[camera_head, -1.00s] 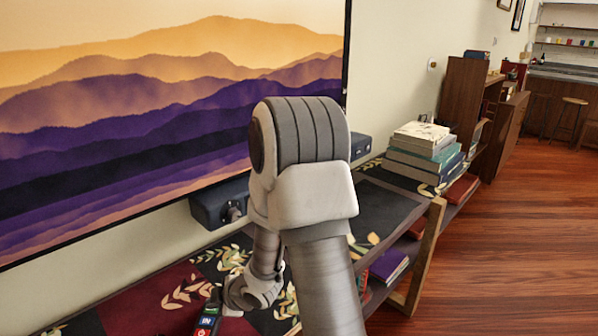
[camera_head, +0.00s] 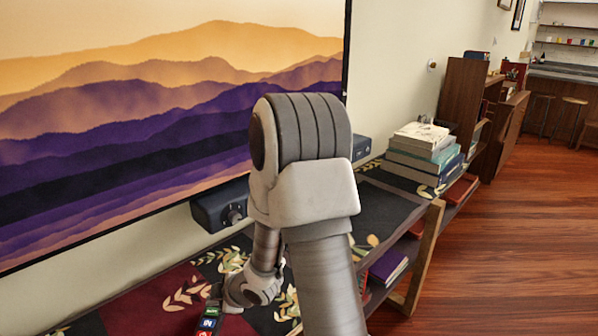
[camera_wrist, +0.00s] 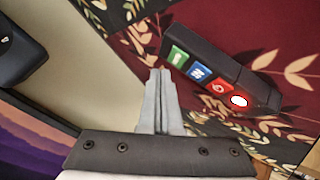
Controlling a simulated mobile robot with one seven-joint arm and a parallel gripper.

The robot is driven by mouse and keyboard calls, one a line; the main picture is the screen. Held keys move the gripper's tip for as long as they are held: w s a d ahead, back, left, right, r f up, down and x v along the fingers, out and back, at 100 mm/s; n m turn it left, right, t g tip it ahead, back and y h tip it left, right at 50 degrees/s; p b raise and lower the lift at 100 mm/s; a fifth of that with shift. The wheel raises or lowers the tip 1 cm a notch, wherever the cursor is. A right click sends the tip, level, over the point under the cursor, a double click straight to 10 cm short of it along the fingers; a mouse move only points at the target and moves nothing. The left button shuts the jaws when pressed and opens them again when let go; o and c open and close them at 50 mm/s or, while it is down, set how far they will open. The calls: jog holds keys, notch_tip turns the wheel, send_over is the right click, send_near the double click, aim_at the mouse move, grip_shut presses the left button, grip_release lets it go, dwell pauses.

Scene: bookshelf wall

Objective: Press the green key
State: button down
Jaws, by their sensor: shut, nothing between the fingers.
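The green key (camera_wrist: 178,57) is at the left end of a dark, bar-shaped keypad (camera_wrist: 215,70) in the wrist view. A blue key (camera_wrist: 199,73) and a red key (camera_wrist: 219,88) follow it in a row. In the head view the green key (camera_head: 212,311) and blue key (camera_head: 207,323) show at the bottom edge, beside my wrist. My gripper (camera_wrist: 160,72) is shut and empty. Its tips appear just left of the green key in the wrist view; I cannot tell whether they touch it.
The keypad lies on a dark, leaf-patterned cloth (camera_head: 185,290) over a low shelf. A dark box (camera_head: 220,207) stands by the wall under a large mountain picture (camera_head: 150,110). A stack of books (camera_head: 425,150) stands farther right. Open wooden floor (camera_head: 500,250) lies to the right.

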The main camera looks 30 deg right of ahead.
notch_tip(320, 180, up, 5)
jog(key=p, duration=0.4)
jog(key=shift+r, duration=0.2)
dwell(0.8)
notch_tip(320, 180, up, 11)
jog(key=m+h+p, duration=0.3)
send_over(216, 313)
jog(key=s+d, duration=0.2)
jog(key=d, duration=0.2)
jog(key=s+r+m+h+p, duration=0.2)
jog(key=s+r+m, duration=0.25)
jog(key=r, duration=0.45)
jog(key=s+a+r+m+g+p, duration=0.1)
jog(key=s+a+r+m+p, duration=0.1)
jog(key=s+r, duration=0.4)
jog(key=s+a+r+m+g+y+p, duration=0.1)
jog(key=s+r+m, duration=0.3)
jog(key=s, duration=0.9)
jog(key=shift+a+r+g+p, duration=0.4)
jog(key=shift+a+r+p, duration=0.4)
jog(key=shift+r, duration=0.75)
